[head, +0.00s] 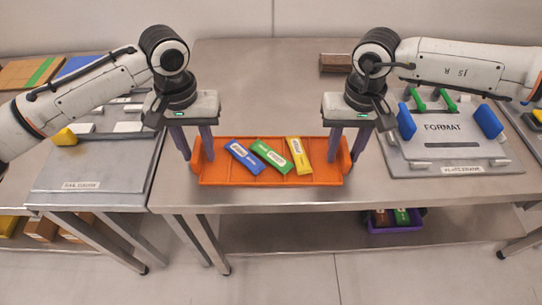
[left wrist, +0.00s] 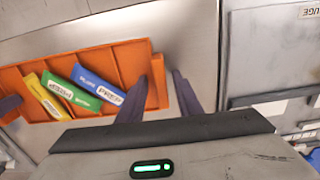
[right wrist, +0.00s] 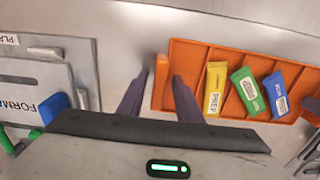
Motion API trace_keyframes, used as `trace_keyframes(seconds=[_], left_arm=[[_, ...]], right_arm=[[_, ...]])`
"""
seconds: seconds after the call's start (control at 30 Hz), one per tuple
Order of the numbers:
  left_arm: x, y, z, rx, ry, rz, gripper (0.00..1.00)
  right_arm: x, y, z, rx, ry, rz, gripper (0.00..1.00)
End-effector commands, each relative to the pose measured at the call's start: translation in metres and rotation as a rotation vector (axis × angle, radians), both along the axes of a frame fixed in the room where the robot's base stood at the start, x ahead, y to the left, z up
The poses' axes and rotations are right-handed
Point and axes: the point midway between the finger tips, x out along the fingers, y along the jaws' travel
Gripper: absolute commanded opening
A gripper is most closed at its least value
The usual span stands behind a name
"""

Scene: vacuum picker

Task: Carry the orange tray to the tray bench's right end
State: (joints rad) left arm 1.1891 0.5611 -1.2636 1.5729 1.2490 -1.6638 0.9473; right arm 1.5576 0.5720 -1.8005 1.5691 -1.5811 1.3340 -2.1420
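The orange tray (head: 220,178) rests on the middle steel bench near its front edge. It holds a blue packet (head: 244,157), a green packet (head: 271,156) and a yellow packet (head: 299,154), all lying slanted. My left gripper (head: 192,145) is open at the tray's left end. In the left wrist view its fingers (left wrist: 161,88) stand either side of the end wall, with gaps showing. My right gripper (head: 347,144) is open at the right end. In the right wrist view its fingers (right wrist: 160,90) also straddle the end wall. The fingertips' lower ends are partly hidden.
A grey plate marked FORMAT (head: 443,140) with blue and green blocks stands right of the tray. A brown block (head: 335,63) lies at the back. A gauge board (head: 95,170) is on the left bench. A purple bin (head: 395,226) sits on the lower shelf.

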Motion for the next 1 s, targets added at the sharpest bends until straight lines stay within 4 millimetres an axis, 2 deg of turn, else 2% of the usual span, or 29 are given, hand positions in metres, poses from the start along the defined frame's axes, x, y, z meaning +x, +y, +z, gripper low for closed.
trace_keyframes(seconds=[0.03,0.17,0.57,1.0], left_arm=[[0.000,0.000,0.000,0.000,0.000,0.000,0.22],[0.000,0.000,0.000,0.000,0.000,0.000,0.00],[0.000,0.000,0.005,0.000,-0.001,0.000,0.00],[0.000,0.000,0.048,0.000,-0.001,0.000,0.00]], right_arm=[[0.000,0.000,0.000,0.000,0.000,0.000,0.22],[0.000,0.000,0.000,0.000,0.000,0.000,0.00],[0.000,0.000,0.005,0.000,-0.001,0.000,0.00],[0.000,0.000,0.048,0.000,-0.001,0.000,0.00]])
